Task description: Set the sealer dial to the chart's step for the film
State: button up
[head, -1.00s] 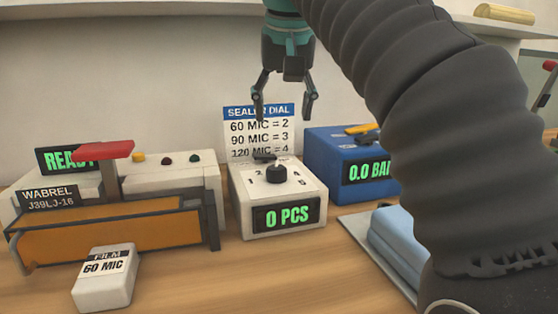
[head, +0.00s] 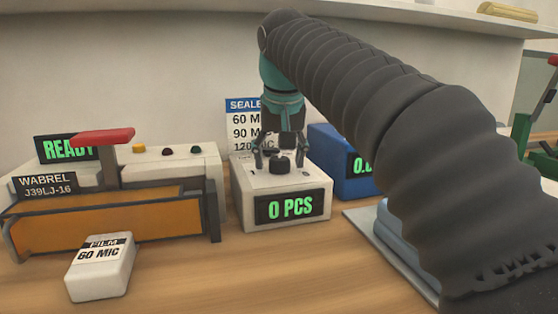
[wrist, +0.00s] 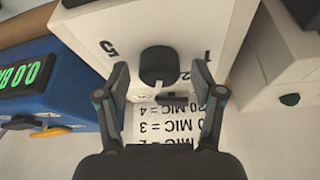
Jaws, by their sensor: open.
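The sealer dial is a black knob (head: 279,164) on top of a white box (head: 241,205) with a green "0 PCS" display. My gripper (head: 281,158) is low over it, its open fingers on either side. In the wrist view, the knob (wrist: 158,65) lies between the fingertips (wrist: 160,72); contact cannot be told. The numbers 1, 2 and 5 show around it; the pointer's setting is unclear. The chart (head: 240,119) behind is partly hidden by my gripper; earlier it read 60 MIC = 2, 90 = 3, 120 = 4. A white film pack (head: 100,270) is marked 60 MIC.
The sealer (head: 110,228) with a red-topped lever (head: 103,137) and "READY" display stands left. A blue box (head: 328,145) with a green display and yellow-handled part (wrist: 50,132) sits close beside the dial box. My arm covers much of the right side. The front table is mostly clear.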

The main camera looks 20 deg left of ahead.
jog(key=c, duration=1.1)
jog(key=n+p, duration=0.1)
jog(key=n+y+p, duration=0.1)
jog(key=n+p, duration=0.1)
jog(key=shift+d+r+n+g, duration=0.15)
jog(key=shift+n+g, duration=0.15)
jog(key=shift+g, duration=0.1)
jog(key=n+y+p, duration=0.1)
jog(key=n, duration=0.2)
jog(key=shift+w+g, duration=0.15)
jog(key=shift+g, duration=0.25)
jog(key=shift+n+g+y, duration=0.3)
jog(key=shift+n+g, duration=0.2)
jog(key=shift+n, duration=1.2)
